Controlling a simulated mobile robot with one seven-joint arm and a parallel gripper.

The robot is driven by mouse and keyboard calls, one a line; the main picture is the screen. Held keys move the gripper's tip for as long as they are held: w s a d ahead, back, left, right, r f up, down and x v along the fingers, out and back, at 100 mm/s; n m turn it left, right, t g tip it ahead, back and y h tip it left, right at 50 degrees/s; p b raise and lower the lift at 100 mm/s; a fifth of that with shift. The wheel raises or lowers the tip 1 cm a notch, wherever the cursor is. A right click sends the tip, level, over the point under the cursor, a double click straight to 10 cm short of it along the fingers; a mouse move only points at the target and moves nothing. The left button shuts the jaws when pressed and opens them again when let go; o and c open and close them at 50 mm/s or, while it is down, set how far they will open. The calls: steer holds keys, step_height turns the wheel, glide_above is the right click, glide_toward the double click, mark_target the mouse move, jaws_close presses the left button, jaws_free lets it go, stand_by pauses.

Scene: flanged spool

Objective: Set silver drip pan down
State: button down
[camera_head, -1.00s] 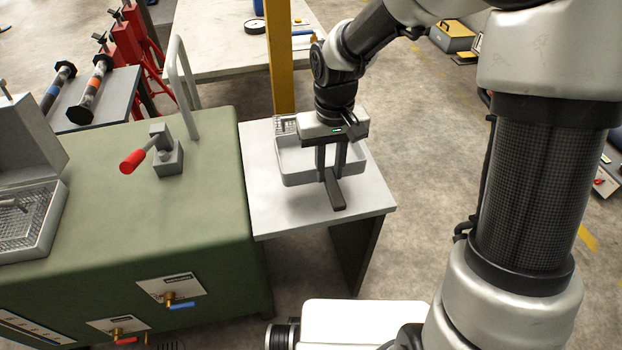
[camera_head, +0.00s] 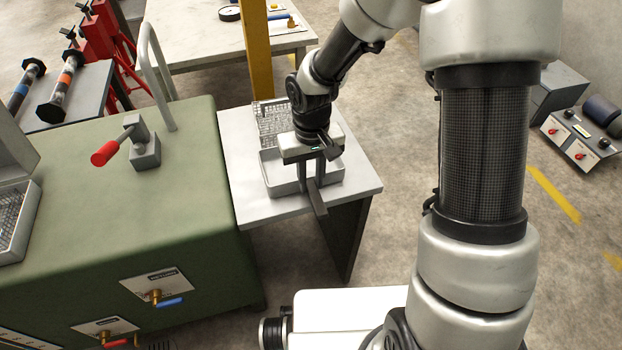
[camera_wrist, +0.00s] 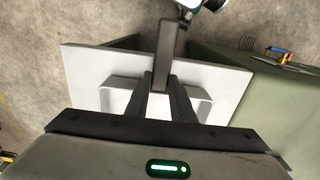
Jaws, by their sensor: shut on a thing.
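The silver drip pan (camera_head: 279,187) is a shallow, light grey tray with a dark bar handle (camera_head: 317,199) at its front. It is level over the white side table (camera_head: 360,186); I cannot tell whether its base touches the top. My gripper (camera_head: 313,182) points down and is shut on the handle. The gripper and wrist hide part of the pan. In the wrist view the fingers (camera_wrist: 163,90) straddle the handle (camera_wrist: 168,40), and the pan's rim (camera_wrist: 117,84) shows at both sides.
A gridded metal item (camera_head: 272,120) shows just behind the pan. A green machine (camera_head: 190,200) with a red-handled lever (camera_head: 105,152) stands against the table's left side. A yellow post (camera_head: 257,50) rises behind. The table's right strip and front left corner are bare.

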steer(key=shift+f, duration=0.1)
steer(key=c, duration=1.5)
jaws_free()
steer(key=shift+c, duration=0.2)
